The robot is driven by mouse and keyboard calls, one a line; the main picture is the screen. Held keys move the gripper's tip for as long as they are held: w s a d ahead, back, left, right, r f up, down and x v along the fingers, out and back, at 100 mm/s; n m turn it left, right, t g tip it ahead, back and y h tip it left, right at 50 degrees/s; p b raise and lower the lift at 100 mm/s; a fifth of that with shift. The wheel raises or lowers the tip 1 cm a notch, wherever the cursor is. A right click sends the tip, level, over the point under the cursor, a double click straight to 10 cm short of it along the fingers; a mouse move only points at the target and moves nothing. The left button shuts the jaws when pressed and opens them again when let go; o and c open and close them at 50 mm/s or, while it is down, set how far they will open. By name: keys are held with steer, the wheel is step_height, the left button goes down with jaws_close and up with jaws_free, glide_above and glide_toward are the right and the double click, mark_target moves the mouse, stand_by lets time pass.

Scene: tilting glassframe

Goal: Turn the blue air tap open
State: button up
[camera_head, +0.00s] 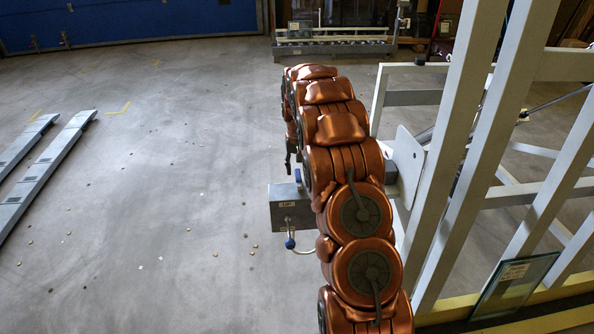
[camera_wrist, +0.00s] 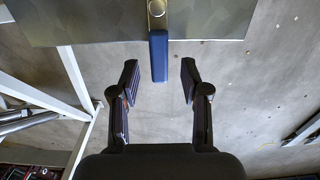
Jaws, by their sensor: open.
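The blue air tap handle (camera_wrist: 158,56) hangs straight down in the wrist view from a round metal pivot on a grey metal box (camera_wrist: 90,24). In the head view a blue piece (camera_head: 298,176) shows at the far side of the grey box (camera_head: 290,214), partly hidden by my arm. My gripper (camera_wrist: 159,75) is open, with one dark finger on each side of the handle's free end and visible gaps on both sides. In the head view only a dark part of my gripper (camera_head: 289,157) shows beyond the box; its fingertips are unclear.
A second blue fitting (camera_head: 290,243) with a curved metal pipe is on the near side of the box. A grey steel frame (camera_head: 465,150) stands close to the right of my arm. The floor to the left is mostly clear, with long grey rails (camera_head: 45,165) farther off.

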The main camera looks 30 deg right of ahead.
mark_target(297, 173)
step_height(297, 173, up, 10)
steer(key=shift+r, duration=0.25)
stand_by(0.8)
steer(key=s+a+r+n+g, duration=0.1)
steer(key=s+a+r, duration=0.3)
steer(key=s+a, duration=0.5)
steer(key=s+a+r+n, duration=0.1)
steer(key=s+a+r, duration=0.2)
steer(key=s+a, duration=0.5)
steer(key=s+a+f+n+g, duration=0.15)
steer(key=s+a, duration=0.35)
steer(key=s, duration=0.8)
steer(key=s+a+f+n, duration=0.2)
steer(key=s+a, duration=0.2)
steer(key=s, duration=1)
steer(key=s+p+v, duration=0.3)
steer(key=p+v, duration=1)
steer(key=v, duration=0.1)
steer(key=shift+w+a+r+t, duration=0.2)
steer(key=shift+w+r+t, duration=0.15)
steer(key=shift+w, duration=0.1)
